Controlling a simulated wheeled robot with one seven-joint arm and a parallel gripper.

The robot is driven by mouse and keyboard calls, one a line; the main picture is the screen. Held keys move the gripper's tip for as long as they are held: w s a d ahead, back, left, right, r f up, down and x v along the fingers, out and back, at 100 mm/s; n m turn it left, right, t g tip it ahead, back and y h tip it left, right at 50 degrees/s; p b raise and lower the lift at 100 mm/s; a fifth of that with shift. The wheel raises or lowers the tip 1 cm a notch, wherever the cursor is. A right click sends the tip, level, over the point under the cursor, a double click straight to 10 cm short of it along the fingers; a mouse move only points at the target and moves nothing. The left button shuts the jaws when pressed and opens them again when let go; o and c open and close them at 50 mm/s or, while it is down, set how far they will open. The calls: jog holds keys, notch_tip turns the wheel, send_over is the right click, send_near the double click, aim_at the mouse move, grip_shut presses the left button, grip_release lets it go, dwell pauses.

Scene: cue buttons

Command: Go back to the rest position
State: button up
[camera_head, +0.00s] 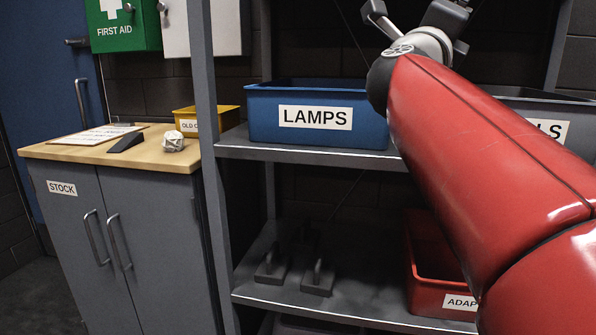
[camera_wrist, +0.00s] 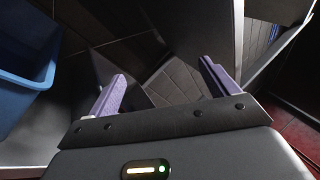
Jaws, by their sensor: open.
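My gripper (camera_head: 415,22) is raised at the top of the head view, in front of the upper shelf and just right of the blue LAMPS bin (camera_head: 265,125). My red arm reaches up to it from the lower right. In the wrist view my gripper (camera_wrist: 162,84) shows two purple fingers spread wide apart, with nothing between them. The LAMPS bin (camera_wrist: 28,62) also shows at the left edge of that view.
A grey bin (camera_head: 510,97) on the upper shelf is partly hidden behind my arm. A red bin (camera_head: 425,285) and dark weights (camera_head: 317,280) stand on the lower shelf.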

jog(key=s+a+f+n+g+y, duration=0.1)
jog(key=a+f+n+y, duration=0.35)
jog(key=f+n, duration=0.25)
jog(key=s+a+f+n+y, duration=0.25)
jog(key=f+n+y, duration=0.25)
jog(key=f+n, duration=0.25)
jog(key=a+f+n+g+y, duration=0.1)
jog(key=a+f+n+y, duration=0.45)
jog(key=n, duration=0.25)
jog(key=s+d+f+n+g, duration=0.1)
jog(key=s+f+n+g, duration=0.1)
jog(key=f, duration=0.6)
jog(key=s+d+f+n+g, duration=0.1)
jog(key=s+f+n+g, duration=0.2)
jog(key=s+f, duration=0.4)
notch_tip(320, 180, down, 2)
jog(key=shift+s+d+f+g+h, duration=0.15)
jog(key=shift+s+g+h, duration=0.1)
jog(key=shift+g+h, duration=0.25)
jog(key=s+d+f+n+g, duration=0.1)
jog(key=s+f, duration=0.2)
jog(key=s+d+f+n+g, duration=0.1)
jog(key=s+f+g, duration=0.1)
jog(key=s+f, duration=0.1)
jog(key=s+d+f+n+g+h, duration=0.1)
jog(key=s+f, duration=0.2)
jog(key=f, duration=0.1)
jog(key=shift+s+d+f+g, duration=0.2)
jog(key=shift+d+g, duration=0.1)
jog(key=shift+g, duration=0.1)
